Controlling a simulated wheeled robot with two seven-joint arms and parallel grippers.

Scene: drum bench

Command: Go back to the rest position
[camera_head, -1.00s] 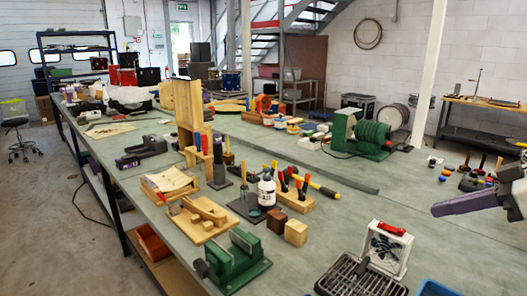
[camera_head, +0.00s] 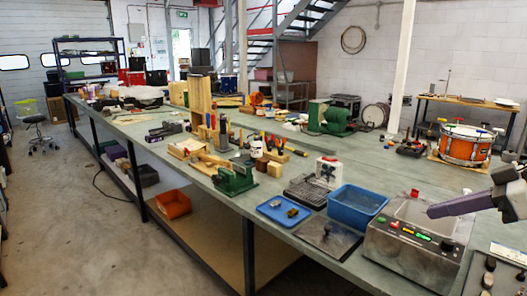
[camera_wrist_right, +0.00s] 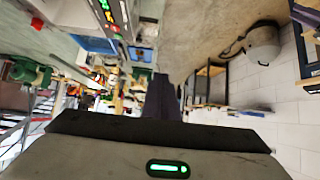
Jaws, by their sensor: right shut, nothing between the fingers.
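My right gripper (camera_head: 432,211) comes in from the right edge of the head view, grey with purple fingers. It is shut and empty, held in the air in front of a grey metal machine (camera_head: 398,252) with lit displays. In the right wrist view the shut purple fingers (camera_wrist_right: 162,97) show at the middle, with nothing between them. My left gripper is in neither view.
The long green bench (camera_head: 130,128) carries a blue bin (camera_head: 357,203), a blue tray (camera_head: 284,211), a green vise (camera_head: 236,177) and several tools. An orange drum (camera_head: 464,147) stands at the back right. The floor (camera_head: 70,220) at left is clear.

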